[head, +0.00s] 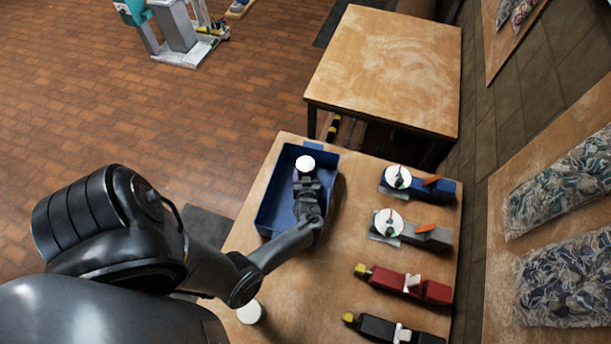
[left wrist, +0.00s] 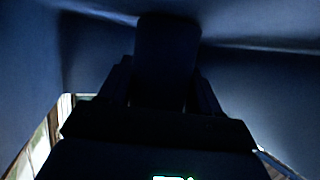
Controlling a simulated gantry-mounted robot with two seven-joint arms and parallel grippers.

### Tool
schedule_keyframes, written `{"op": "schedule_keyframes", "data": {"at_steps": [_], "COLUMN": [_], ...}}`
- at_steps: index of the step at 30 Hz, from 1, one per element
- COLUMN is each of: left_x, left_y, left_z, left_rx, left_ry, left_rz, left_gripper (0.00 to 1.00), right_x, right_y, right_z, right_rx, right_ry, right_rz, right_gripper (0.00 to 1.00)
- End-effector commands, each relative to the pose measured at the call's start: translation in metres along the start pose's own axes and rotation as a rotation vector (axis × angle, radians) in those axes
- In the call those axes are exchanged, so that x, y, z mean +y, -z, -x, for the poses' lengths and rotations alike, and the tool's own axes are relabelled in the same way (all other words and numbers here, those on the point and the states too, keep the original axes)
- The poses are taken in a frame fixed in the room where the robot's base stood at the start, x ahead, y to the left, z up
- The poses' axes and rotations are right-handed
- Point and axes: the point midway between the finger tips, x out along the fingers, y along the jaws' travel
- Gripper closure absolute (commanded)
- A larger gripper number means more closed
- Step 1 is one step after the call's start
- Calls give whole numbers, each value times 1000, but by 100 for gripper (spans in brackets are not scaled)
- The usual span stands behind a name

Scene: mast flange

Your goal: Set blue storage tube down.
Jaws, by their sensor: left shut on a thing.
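The blue storage tube (head: 305,163) shows in the head view mainly as a round white end, inside the blue bin (head: 268,206) on the wooden table. My left gripper (head: 306,177) reaches down into the bin and is shut on the tube. In the left wrist view, the tube (left wrist: 167,55) is a dark shape between the fingers, with the bin's blue walls around it. That view is very dark, and I cannot tell whether the tube touches the bin floor. My right gripper is not in view.
To the right of the bin lie a blue tool (head: 440,189) and a grey tool (head: 432,237), each with a white dial, then a red tool (head: 430,290) and a black tool (head: 377,327). A white round object (head: 250,312) stands near my arm. A bare second table (head: 390,65) is behind.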

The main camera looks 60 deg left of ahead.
Motion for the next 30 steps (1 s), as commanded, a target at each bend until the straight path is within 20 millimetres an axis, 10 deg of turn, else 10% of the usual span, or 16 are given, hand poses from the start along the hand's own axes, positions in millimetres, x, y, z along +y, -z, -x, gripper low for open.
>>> {"op": "schedule_keyframes", "data": {"at_steps": [5,6,10,30], "left_x": [0,0,0,3], "left_y": [-4,-3,-3,7], "left_z": [-2,-2,-1,15], "left_rx": [1,0,0,-2], "left_ry": [0,0,0,-5], "left_rz": [0,0,0,-2], "left_gripper": [74,32,12,11], "right_x": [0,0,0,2], "right_y": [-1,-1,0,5], "right_z": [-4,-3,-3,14], "right_rx": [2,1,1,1], "right_ry": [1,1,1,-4], "right_rz": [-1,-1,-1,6], "right_gripper": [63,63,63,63]}}
